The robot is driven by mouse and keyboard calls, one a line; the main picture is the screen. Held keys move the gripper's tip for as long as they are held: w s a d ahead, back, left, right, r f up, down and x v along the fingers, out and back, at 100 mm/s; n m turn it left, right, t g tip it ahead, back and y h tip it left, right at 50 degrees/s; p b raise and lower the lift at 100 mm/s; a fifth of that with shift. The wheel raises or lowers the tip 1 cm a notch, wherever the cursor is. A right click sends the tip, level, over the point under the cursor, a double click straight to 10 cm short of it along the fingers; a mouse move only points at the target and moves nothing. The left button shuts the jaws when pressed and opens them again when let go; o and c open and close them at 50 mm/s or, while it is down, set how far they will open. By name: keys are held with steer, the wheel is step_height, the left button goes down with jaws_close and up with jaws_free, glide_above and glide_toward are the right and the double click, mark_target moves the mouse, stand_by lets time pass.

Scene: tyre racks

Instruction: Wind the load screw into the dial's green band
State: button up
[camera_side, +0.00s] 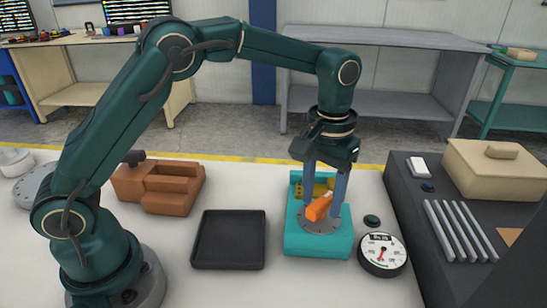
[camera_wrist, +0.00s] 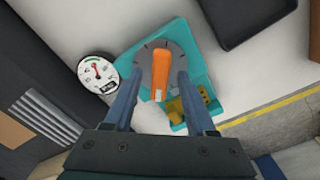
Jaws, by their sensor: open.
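The load screw's orange handle (camera_side: 319,207) stands over a grey disc (camera_side: 318,225) on a teal base (camera_side: 318,244). In the wrist view the orange handle (camera_wrist: 161,70) lies between the two fingers of my gripper (camera_wrist: 160,78), with a gap on each side. In the side view my gripper (camera_side: 323,205) points down over the teal base, open around the handle. The round white dial (camera_side: 382,250) sits to the right of the base. The dial also shows in the wrist view (camera_wrist: 97,75), with a green arc and a red needle. I cannot tell the exact reading.
A yellow part (camera_wrist: 175,108) sits at the base's edge. A black tray (camera_side: 228,240) and a brown block (camera_side: 158,188) stand to the left. A dark bench (camera_side: 425,215) with grey bars and a beige box (camera_side: 498,170) is to the right. The front of the table is clear.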

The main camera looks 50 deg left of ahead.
mark_target(321, 200)
steer(key=shift+r, duration=2.6)
steer(key=shift+r, duration=0.1)
steer(key=s+a+r+t, duration=0.3)
steer(key=s+a+r, duration=0.2)
steer(key=s+r, duration=0.4)
steer(key=s+a+f+m+t, duration=0.1)
steer(key=s+a+f+t, duration=0.1)
steer(key=s+f, duration=0.5)
steer(key=shift+s+a+f+m+t, duration=0.25)
steer(key=shift+s+a+m, duration=0.2)
steer(key=shift+s, duration=0.25)
